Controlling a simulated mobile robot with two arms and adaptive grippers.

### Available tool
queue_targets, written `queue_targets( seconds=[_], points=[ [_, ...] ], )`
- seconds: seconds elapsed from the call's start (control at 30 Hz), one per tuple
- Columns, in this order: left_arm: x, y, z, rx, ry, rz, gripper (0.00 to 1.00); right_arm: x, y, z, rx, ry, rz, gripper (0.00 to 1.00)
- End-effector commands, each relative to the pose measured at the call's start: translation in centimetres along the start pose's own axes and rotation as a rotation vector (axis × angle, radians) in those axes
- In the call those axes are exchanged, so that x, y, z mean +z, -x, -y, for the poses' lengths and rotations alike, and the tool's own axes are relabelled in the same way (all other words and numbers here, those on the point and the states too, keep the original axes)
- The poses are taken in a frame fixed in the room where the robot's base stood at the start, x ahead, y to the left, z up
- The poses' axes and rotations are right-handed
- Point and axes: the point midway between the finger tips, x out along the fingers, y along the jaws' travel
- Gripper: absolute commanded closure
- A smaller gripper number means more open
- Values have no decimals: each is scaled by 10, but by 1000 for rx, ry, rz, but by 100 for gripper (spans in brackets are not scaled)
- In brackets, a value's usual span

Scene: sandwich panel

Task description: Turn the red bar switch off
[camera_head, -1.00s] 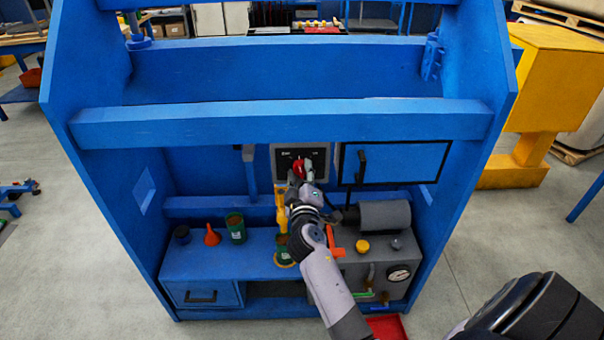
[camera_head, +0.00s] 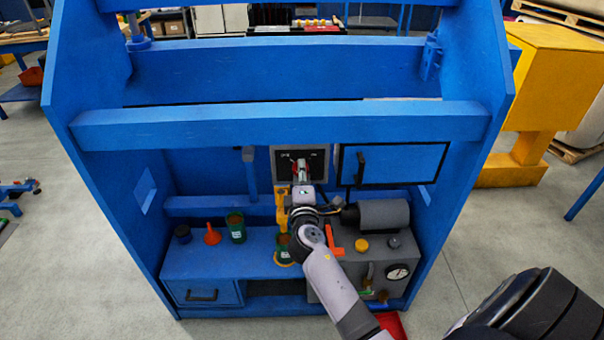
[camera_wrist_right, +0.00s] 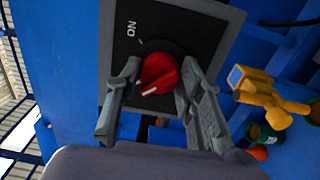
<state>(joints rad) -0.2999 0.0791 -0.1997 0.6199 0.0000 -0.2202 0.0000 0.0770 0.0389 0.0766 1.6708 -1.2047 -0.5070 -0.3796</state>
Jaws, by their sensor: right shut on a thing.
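The red bar switch (camera_wrist_right: 158,74) sits on a dark, grey-framed switch panel (camera_wrist_right: 133,47). The word "ON" shows on the panel near the switch, and a white mark shows on the red knob. My right gripper (camera_wrist_right: 159,84) is shut on the switch, with one finger on each side of it. In the head view, the gripper (camera_head: 302,170) is in front of the switch panel (camera_head: 320,157) and hides most of the switch. My left gripper is not in view.
A blue frame (camera_head: 280,123) has a crossbar above the panel. A blue door with a black handle (camera_head: 362,169) is right of the panel.

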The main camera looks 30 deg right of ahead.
Motion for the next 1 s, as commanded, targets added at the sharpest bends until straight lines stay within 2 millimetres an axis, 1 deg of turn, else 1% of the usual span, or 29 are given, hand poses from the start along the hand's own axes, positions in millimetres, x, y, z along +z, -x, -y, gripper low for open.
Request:
queue_targets(
  seconds=[0.47, 0.5, 0.77, 1.0],
  points=[
    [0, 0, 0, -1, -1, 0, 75, -1, 0, 0, 0, 15, -2, 93],
    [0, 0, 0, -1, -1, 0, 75, -1, 0, 0, 0, 14, -2, 63],
    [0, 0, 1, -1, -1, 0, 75, 0, 0, 0, 0, 13, -1, 46],
    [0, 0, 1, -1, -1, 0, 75, 0, 0, 0, 0, 12, -1, 45]
  ],
)
